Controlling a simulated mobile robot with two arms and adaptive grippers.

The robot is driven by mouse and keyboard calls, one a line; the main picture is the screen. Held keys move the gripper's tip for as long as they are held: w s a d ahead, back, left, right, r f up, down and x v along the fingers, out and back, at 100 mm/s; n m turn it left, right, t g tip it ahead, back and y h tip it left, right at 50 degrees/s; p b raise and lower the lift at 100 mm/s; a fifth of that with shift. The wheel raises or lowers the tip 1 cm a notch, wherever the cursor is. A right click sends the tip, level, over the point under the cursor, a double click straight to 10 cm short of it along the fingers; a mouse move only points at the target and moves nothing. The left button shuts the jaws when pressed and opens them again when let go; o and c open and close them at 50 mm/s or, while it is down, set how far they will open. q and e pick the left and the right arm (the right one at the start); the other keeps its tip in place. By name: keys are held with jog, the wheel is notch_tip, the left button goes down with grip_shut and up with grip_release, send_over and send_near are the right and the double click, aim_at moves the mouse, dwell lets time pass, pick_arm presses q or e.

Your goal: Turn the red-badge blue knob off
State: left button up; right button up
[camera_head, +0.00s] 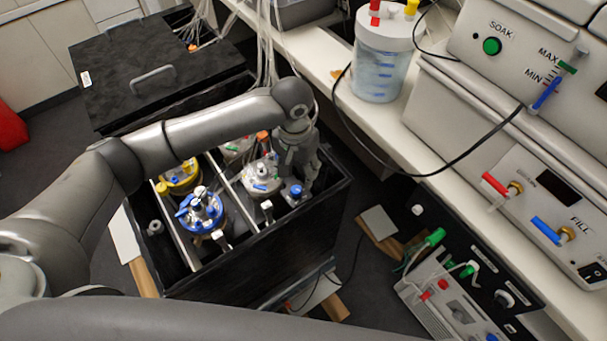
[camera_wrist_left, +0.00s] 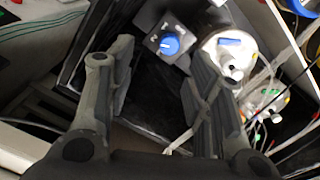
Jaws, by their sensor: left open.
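A round blue knob (camera_wrist_left: 169,44) sits on a small grey box at the edge of the black bioreactor bin. It also shows in the head view (camera_head: 296,190), just below my left gripper. A red badge on it is too small to make out for certain. My left gripper (camera_head: 298,172) is open and empty above the bin's right end, pointing down. In the left wrist view its two fingers (camera_wrist_left: 158,62) stand wide apart, with the knob seen between and beyond their tips, not visibly touched. My right gripper is in neither view.
Glass vessels with a blue top (camera_head: 203,210) and a yellow top (camera_head: 180,176) stand in the bin, left of the gripper. A white-topped vessel (camera_head: 262,176) stands close beside the knob. A bench with a bottle (camera_head: 381,70) and control panels lies to the right.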

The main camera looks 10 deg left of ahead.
pick_arm(q)
jog(key=w+a, duration=0.1)
jog(key=w, duration=0.1)
send_over(296, 189)
jog(key=f, duration=0.4)
jog(key=shift+s+f, duration=0.2)
jog(key=shift+f, duration=0.2)
notch_tip(296, 189, down, 3)
jog(key=shift+w+f, duration=0.1)
jog(key=shift+w, duration=0.05)
jog(key=shift+f, duration=1.25)
jog(key=shift+c, duration=0.5)
jog(key=c, duration=1)
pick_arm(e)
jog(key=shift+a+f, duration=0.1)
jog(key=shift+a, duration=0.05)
